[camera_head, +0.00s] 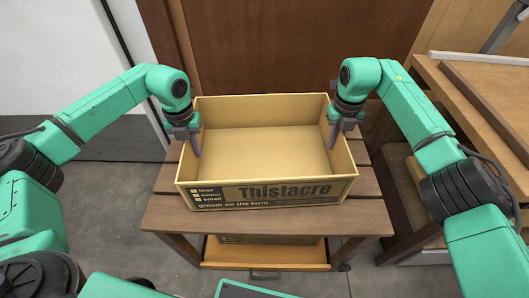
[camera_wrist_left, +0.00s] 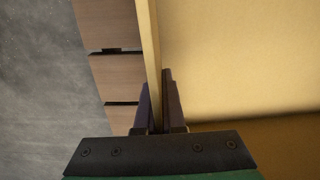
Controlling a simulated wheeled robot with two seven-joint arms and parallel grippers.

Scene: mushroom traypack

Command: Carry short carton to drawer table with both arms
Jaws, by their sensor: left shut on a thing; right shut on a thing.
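The short carton (camera_head: 270,192) is an open, empty yellow-brown box with "Thistacre" printed on its front. It is upright over the slatted wooden top of a table (camera_head: 170,215) that has a drawer (camera_head: 265,254) below; I cannot tell whether the carton touches the slats. My left gripper (camera_head: 196,145) is shut on the carton's left wall. In the left wrist view its fingers (camera_wrist_left: 158,105) straddle the thin wall (camera_wrist_left: 150,50), with the carton's inside to the right. My right gripper (camera_head: 334,133) is shut on the carton's right wall.
Another box (camera_head: 268,239) shows in the open space under the tabletop. A wooden bench (camera_head: 480,100) stands close on the right. A brown wooden panel (camera_head: 260,45) rises behind the table. Grey floor (camera_head: 115,190) is clear to the left.

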